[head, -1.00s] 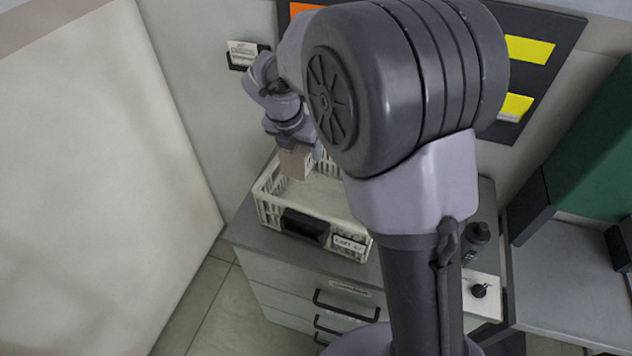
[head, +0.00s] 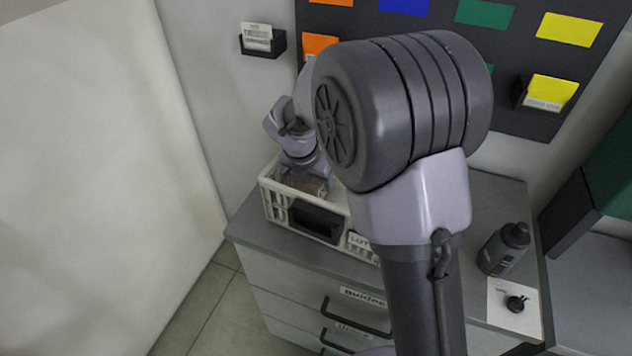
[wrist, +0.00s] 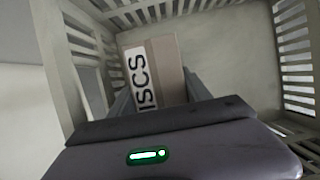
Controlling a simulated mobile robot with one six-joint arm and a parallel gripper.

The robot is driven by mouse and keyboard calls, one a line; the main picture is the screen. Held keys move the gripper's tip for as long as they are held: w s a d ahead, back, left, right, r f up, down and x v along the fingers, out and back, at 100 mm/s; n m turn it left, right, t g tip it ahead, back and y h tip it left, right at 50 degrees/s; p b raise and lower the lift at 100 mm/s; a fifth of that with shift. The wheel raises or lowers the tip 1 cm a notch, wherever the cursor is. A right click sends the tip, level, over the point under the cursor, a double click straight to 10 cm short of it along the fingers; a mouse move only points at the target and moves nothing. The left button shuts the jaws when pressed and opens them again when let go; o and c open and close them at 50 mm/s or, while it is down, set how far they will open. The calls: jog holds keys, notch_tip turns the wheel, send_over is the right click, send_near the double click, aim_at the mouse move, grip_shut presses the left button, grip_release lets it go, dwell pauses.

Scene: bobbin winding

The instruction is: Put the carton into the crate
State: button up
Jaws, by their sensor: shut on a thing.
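The carton (wrist: 163,72) is a small brown box with a white label reading "ISCS" in the wrist view. My gripper (wrist: 158,95) is shut on it, with a finger on either side. In the head view my gripper (head: 305,178) reaches down into the crate, and only a little of the carton (head: 308,184) shows. The crate (head: 272,200) is white and slatted, with a dark handle panel and a "LOT" label on its front. In the wrist view the crate's slatted walls (wrist: 293,75) surround the carton. I cannot tell whether the carton touches the crate's floor.
The crate stands on a grey drawer cabinet (head: 255,232). A board with coloured cards (head: 520,60) is on the wall behind. A pale panel (head: 90,180) is at left.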

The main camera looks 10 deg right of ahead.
jog(key=shift+f, duration=0.6)
jog(key=o, duration=1.5)
